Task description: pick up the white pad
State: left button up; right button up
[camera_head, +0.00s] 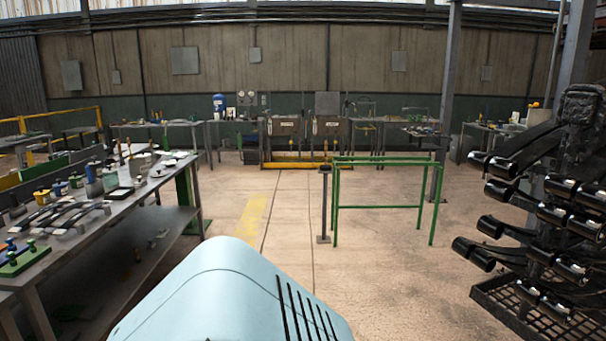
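Several small pale items lie on the left workbench (130,190). A flat whitish piece (168,163) and another pale piece (181,154) lie near its far right end. A small box with a pale face (137,166) stands just left of them. They are too small to tell which one is the white pad. Neither of my grippers is in view, so no gripper shows near the bench.
A black rack with several dark cylinders (555,215) stands at the right on a grated base. A green rail frame (385,207) and a dark post (324,205) stand mid-floor. Benches line the back wall. The floor between the left workbench and the rack is mostly open.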

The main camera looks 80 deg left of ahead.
aim_at(140, 183)
jog(key=u, duration=4.5)
